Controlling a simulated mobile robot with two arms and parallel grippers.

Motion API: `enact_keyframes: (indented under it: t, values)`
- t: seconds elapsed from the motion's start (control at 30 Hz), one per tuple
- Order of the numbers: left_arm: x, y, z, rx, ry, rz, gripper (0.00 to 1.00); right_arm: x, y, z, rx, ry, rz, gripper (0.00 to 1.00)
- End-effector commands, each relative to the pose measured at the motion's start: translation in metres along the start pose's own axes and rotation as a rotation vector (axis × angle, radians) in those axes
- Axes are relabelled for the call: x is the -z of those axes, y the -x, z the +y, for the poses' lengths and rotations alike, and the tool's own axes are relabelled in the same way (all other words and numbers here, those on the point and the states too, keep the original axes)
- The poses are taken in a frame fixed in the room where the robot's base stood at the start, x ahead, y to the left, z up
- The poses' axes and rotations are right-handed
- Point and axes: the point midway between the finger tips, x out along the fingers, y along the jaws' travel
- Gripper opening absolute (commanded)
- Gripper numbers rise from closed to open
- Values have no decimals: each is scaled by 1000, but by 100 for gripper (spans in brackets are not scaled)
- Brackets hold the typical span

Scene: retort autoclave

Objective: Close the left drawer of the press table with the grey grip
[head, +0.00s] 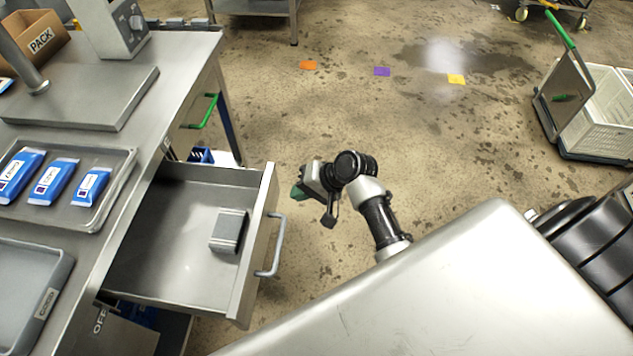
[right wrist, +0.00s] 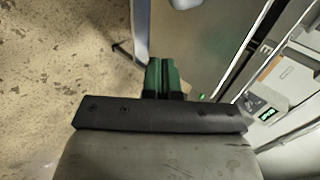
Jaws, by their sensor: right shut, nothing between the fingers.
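The drawer (head: 176,226) of the press table (head: 186,88) is pulled out, with its inside showing. Its front carries a grey bar grip (head: 276,247). A small grey block (head: 229,231) lies in the drawer near the front. My right gripper (head: 297,192), with green fingers, is shut and empty. In the head view it appears just right of the drawer's far front corner, apart from the grip. In the right wrist view the green fingers (right wrist: 163,74) are together, beside a metal panel that I cannot identify for sure. My left gripper is not in view.
On the table are a tray (head: 125,178) with blue-and-white packs, a grey bin (head: 62,262) and a PACK carton (head: 38,40). A green handle (head: 205,112) sticks out beyond the drawer. A cart with white crates (head: 607,105) stands at right.

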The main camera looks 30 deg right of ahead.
Motion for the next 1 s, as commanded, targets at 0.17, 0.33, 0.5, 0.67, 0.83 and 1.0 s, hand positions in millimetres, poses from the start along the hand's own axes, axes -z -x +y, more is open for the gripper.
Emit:
enact_keyframes:
  t: [0.17,0.33,0.5,0.67,0.83,1.0]
  values:
    - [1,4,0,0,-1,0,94,0,-19,-20,2,0,0,0]
    - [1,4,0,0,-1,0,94,0,-27,-26,-1,0,2,0]
    - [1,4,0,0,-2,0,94,0,-28,-27,-1,-1,2,0]
    - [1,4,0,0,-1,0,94,0,-28,-27,-1,0,2,0]
    - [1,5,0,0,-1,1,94,0,-30,-29,-1,-1,1,0]
    - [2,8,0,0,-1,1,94,0,-41,-40,1,1,0,0]
